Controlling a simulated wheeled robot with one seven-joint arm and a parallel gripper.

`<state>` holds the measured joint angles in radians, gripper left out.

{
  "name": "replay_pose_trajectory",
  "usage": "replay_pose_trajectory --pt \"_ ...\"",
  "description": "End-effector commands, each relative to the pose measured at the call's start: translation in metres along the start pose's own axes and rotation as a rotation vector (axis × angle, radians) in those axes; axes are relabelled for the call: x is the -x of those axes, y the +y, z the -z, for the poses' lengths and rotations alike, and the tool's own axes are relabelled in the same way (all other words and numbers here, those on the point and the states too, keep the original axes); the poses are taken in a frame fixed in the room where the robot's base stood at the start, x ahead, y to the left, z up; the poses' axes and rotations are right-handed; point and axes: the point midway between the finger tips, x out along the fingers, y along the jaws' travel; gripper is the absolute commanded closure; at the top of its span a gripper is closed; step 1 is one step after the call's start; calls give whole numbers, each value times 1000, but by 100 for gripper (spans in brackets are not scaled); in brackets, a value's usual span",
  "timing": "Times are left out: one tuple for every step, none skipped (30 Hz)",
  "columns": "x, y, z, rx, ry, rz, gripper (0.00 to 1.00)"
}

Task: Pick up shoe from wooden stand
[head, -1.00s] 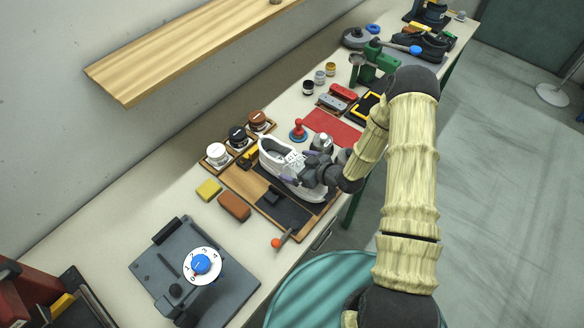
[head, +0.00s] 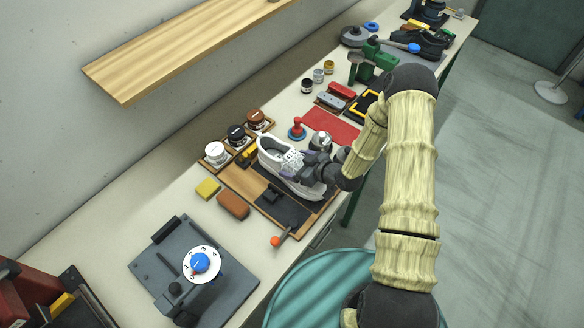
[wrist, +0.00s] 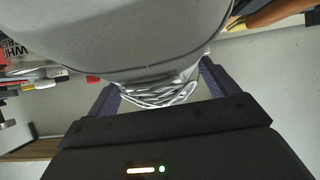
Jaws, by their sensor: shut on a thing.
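The white and grey shoe (head: 275,158) is over the wooden stand (head: 236,181) in the head view. I cannot tell whether its sole touches the stand. My gripper (head: 304,166) comes from the right and is shut on the shoe's laced upper part. In the wrist view, the pale shoe (wrist: 130,35) fills the top middle. Its grey laces lie between the two dark purple fingers of my gripper (wrist: 160,88). The shoe's far side and sole are hidden there.
Polish jars (head: 237,134) stand behind the stand. A yellow sponge (head: 207,188) and a brown block (head: 233,205) lie at its left. A grey device with a dial (head: 203,262) is nearer. A red mat (head: 330,124) and a green press (head: 372,62) lie farther along the bench.

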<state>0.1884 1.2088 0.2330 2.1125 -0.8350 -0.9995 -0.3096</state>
Motion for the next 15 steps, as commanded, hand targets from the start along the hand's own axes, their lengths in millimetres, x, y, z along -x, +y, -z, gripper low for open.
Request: replay_pose_trajectory --pt "0 0 1 1 2 -1 63" --pt "0 0 1 1 2 -1 63" --pt "0 0 1 1 2 -1 63" --pt "0 1 2 1 2 -1 63" --pt "1 1 2 2 2 -1 63" --pt "2 1 4 2 2 -1 63" --pt "2 1 5 2 2 -1 63" --pt "3 1 7 2 3 -1 63" --pt "4 1 10 3 4 -2 63" --pt "6 1 12 4 4 -2 63" --pt "7 1 15 4 5 -2 63" --pt "10 1 19 5 5 -3 63" --pt "11 1 22 4 4 -2 63" --pt "13 1 26 5 5 -3 63" --pt "16 2 31 5 4 -3 63"
